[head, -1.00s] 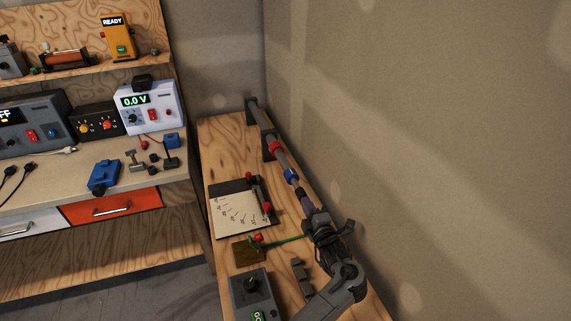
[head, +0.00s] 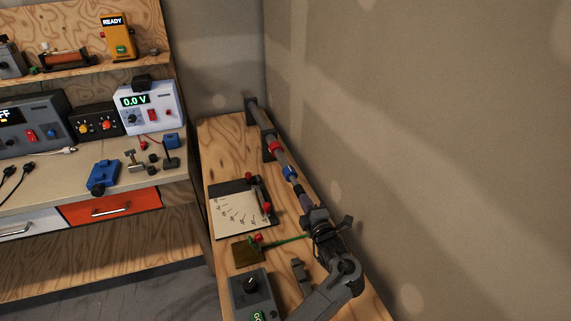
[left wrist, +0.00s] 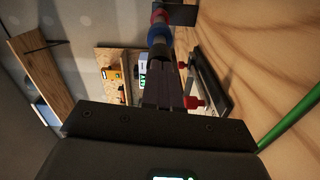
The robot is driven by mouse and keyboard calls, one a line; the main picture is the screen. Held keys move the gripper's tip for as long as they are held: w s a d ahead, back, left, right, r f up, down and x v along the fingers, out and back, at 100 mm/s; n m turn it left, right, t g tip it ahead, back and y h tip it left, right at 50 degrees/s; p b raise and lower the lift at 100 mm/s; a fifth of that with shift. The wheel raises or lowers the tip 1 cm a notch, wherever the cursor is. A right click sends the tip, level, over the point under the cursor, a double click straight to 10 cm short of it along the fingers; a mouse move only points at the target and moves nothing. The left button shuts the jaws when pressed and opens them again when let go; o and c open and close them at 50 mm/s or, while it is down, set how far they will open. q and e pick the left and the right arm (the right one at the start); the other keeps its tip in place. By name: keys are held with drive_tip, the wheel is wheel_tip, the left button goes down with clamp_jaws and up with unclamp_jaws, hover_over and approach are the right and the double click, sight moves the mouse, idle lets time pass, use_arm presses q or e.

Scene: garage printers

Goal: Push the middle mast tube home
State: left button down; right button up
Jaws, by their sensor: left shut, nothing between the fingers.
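The mast is a line of grey tubes along the wall side of the wooden bench. It carries a red collar (head: 276,147) and a blue collar (head: 290,172). My left gripper (head: 298,187) is shut and empty, in line with the mast at its near end, its tips close to the blue collar. In the left wrist view the shut fingers (left wrist: 160,55) point at the blue collar (left wrist: 160,33), with the red collar (left wrist: 160,16) beyond. The fingers hide part of the tube end there, so I cannot tell whether they touch it. My right gripper is not in view.
A dial chart board (head: 240,212) with a red-tipped bar lies left of the mast. A brown plate (head: 247,252), a green rod (head: 290,240) and a grey control box (head: 252,292) are nearer. The wall (head: 420,150) stands close on the right.

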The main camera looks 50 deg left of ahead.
use_arm(q)
drive_tip(key=shift+b+x, duration=0.75)
drive_tip(key=shift+x, duration=0.55)
idle(0.9)
drive_tip(key=shift+s+d+f, duration=0.1)
drive_tip(key=shift+s, duration=0.1)
